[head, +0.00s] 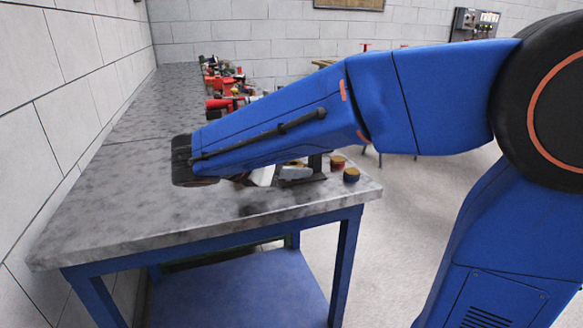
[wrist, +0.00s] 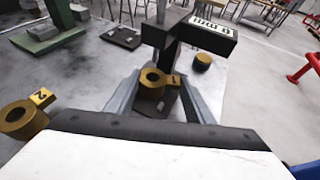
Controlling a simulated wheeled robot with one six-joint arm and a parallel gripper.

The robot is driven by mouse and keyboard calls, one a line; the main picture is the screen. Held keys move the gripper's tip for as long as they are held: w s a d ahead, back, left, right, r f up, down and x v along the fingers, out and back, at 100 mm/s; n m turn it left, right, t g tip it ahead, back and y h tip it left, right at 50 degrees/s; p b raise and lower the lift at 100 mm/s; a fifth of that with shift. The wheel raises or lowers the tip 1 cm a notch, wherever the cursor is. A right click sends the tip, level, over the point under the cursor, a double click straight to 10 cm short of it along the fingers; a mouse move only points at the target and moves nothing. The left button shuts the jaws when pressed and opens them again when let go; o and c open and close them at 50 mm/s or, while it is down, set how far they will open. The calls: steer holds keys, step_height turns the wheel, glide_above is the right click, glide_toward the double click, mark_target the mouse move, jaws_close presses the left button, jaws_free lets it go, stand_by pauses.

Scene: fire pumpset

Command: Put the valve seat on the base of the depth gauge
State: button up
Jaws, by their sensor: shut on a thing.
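In the wrist view, my gripper (wrist: 162,86) is shut on a brass ring-shaped valve seat with a tag marked 1 (wrist: 152,78). The seat is between the two grey fingers, its hole facing up. The black depth gauge (wrist: 182,48) stands just beyond, with a post and a display head on the right. The seat is over or close to the gauge's base; I cannot tell whether they touch. A second brass valve seat, tagged 2 (wrist: 20,118), lies at the left, apart from my gripper. In the head view, my arm hides most of the gripper and gauge.
The grey worktop (head: 130,165) is clear at its left and front. A brass-topped round piece (wrist: 202,62) is beside the gauge on the right. Red parts (head: 225,85) crowd the bench's far end.

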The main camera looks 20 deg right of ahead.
steer(key=o, duration=1.4)
steer(key=shift+f, duration=0.1)
steer(key=v, duration=1.2)
steer(key=shift+r, duration=0.2)
